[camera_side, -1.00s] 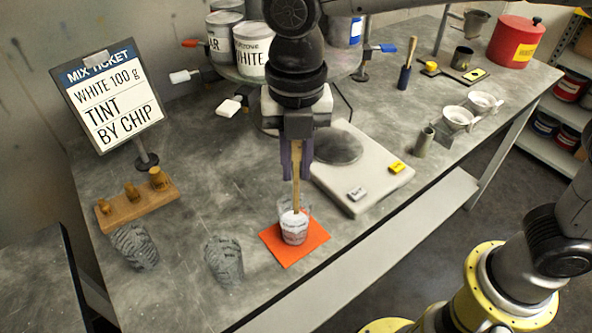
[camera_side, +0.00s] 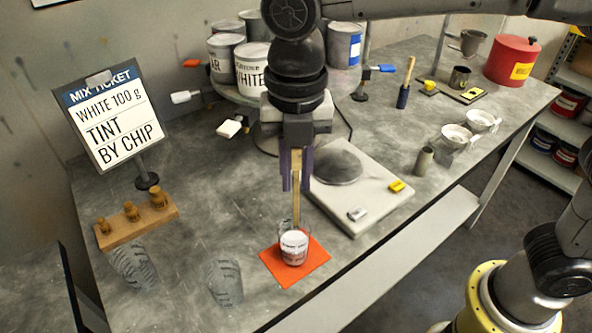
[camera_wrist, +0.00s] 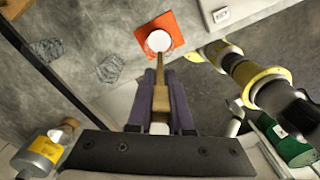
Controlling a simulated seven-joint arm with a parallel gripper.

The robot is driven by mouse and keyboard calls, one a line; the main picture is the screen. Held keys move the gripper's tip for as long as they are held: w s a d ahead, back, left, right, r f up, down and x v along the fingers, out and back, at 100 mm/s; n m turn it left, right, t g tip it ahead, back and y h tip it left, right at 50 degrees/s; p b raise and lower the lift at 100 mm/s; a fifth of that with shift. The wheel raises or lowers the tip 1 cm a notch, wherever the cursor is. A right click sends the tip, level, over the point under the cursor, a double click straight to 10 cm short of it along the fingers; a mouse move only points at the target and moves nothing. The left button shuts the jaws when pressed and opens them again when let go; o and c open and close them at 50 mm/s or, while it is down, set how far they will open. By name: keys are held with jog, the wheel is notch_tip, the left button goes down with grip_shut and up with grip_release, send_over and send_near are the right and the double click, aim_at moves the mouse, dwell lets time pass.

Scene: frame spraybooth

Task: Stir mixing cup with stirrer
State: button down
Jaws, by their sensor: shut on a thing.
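The mixing cup (camera_side: 294,250) is a small clear cup with white contents, standing upright on an orange mat (camera_side: 318,267). It also shows at the top of the wrist view (camera_wrist: 159,41). My gripper (camera_side: 295,185) points down above the cup, its purple fingers shut on the stirrer (camera_side: 296,208), a flat wooden stick held upright. In the wrist view the stirrer (camera_wrist: 161,98) runs between the fingers (camera_wrist: 165,80) toward the cup. Its lower end reaches the cup's mouth; how deep it sits inside is unclear.
A pale scale (camera_side: 372,190) stands close right of my gripper. Two crumpled-looking clear cups (camera_side: 226,282) (camera_side: 133,268) stand left of the mat. A wooden weight block (camera_side: 140,222) and mix ticket sign (camera_side: 110,115) are farther left. Paint cans (camera_side: 252,60) stand behind.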

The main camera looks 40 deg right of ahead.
jog(key=shift+r, duration=2)
